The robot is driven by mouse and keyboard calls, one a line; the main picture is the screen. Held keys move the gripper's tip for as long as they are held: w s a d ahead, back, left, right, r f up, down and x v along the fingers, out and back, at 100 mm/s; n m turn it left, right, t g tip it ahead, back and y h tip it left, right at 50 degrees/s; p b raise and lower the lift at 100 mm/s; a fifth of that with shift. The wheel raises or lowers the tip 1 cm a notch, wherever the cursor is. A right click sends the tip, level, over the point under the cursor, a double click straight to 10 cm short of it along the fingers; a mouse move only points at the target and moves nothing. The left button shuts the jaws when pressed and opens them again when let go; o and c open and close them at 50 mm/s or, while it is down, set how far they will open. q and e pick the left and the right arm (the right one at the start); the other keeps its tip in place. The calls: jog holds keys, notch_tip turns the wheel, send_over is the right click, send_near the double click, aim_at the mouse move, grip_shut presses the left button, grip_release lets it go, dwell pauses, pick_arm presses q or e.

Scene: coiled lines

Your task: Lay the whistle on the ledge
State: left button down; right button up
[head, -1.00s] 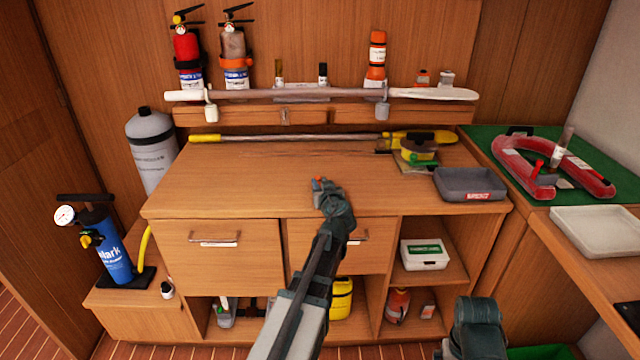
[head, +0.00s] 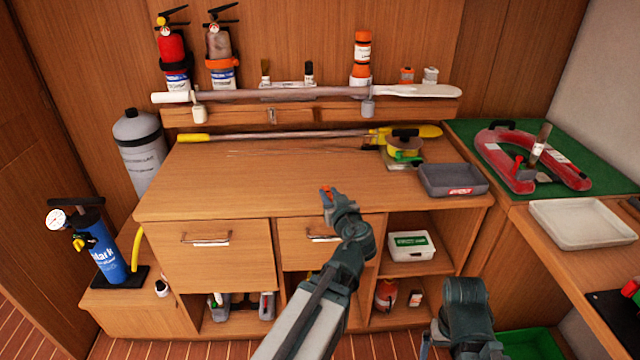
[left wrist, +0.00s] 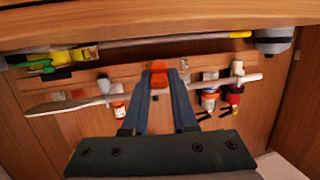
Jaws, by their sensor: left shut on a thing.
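The whistle is a small orange piece (head: 325,190) at the tip of my left gripper (head: 329,196). In the head view the gripper appears over the front part of the cabinet top. In the left wrist view the orange whistle (left wrist: 158,66) shows between the two dark fingers of the left gripper (left wrist: 158,78), which are shut on it. The ledge (head: 310,115) is a narrow wooden shelf along the back wall, apart from the gripper. My right arm shows at the lower right; its fingers are too cut off to read.
A long pole (head: 300,95) runs along the ledge front. Extinguishers (head: 172,50) and an orange canister (head: 362,55) stand behind it. A yellow-ended pole (head: 290,136) and a grey tray (head: 453,180) lie on the cabinet top (head: 250,185); its middle is clear.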

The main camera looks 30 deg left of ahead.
pick_arm(q)
jog(key=shift+v, duration=1.2)
